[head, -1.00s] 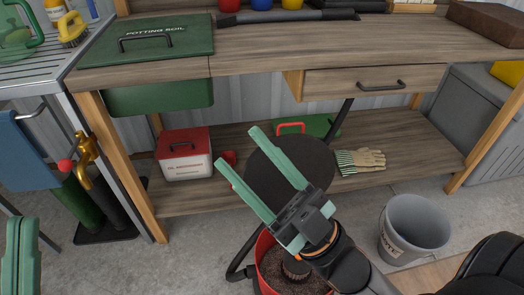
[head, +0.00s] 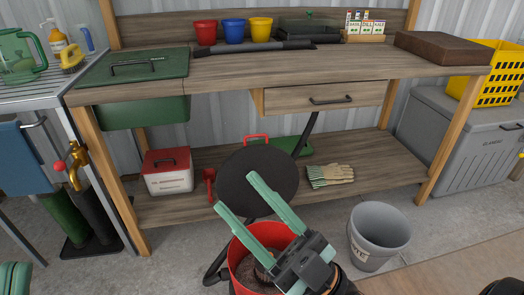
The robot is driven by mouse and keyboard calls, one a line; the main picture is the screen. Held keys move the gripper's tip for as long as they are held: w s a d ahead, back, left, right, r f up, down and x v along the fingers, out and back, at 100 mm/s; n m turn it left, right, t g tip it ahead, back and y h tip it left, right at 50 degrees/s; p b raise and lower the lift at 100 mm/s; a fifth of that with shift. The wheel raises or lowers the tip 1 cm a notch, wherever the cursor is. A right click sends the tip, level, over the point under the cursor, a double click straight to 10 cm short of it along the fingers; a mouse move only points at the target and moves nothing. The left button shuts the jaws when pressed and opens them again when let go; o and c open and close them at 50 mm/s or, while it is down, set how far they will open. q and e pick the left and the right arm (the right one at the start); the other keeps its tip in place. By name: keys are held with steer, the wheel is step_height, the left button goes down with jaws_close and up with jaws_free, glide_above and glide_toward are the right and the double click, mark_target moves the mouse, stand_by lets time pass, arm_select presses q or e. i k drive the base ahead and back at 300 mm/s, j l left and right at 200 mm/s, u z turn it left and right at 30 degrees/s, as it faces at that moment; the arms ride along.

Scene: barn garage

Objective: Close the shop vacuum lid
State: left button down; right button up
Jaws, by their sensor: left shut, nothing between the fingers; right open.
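The shop vacuum is a red drum (head: 238,262) on the floor in front of the workbench, in the lower middle of the head view. Its round black lid (head: 238,180) stands raised behind the drum, so the drum is open. My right gripper (head: 236,192) is open and empty, in front of the drum and lid in the picture. Its green fingers overlap the lid's lower part; I cannot tell whether they touch it. My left gripper (head: 15,276) shows only in part at the lower left corner, shut and empty, away from the vacuum.
The wooden workbench (head: 350,62) with a lower shelf stands behind the vacuum. A grey bucket (head: 380,232) stands right of the drum. A white box with a red lid (head: 167,170) and gloves (head: 330,174) lie on the shelf. A black hose (head: 215,265) runs left of the drum.

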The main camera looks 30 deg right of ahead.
mark_target(279, 170)
steer(key=k+z, duration=0.1)
steer(key=z, duration=1.2)
steer(key=j+z, duration=0.55)
steer(key=z, duration=0.2)
steer(key=j, duration=0.95)
steer(key=k+j, duration=0.1)
steer(key=j, duration=0.85)
steer(key=j+z, duration=0.2)
steer(key=i+l+z, duration=0.1)
steer(key=z, duration=0.15)
steer(key=i+z, duration=0.1)
steer(key=z, duration=0.2)
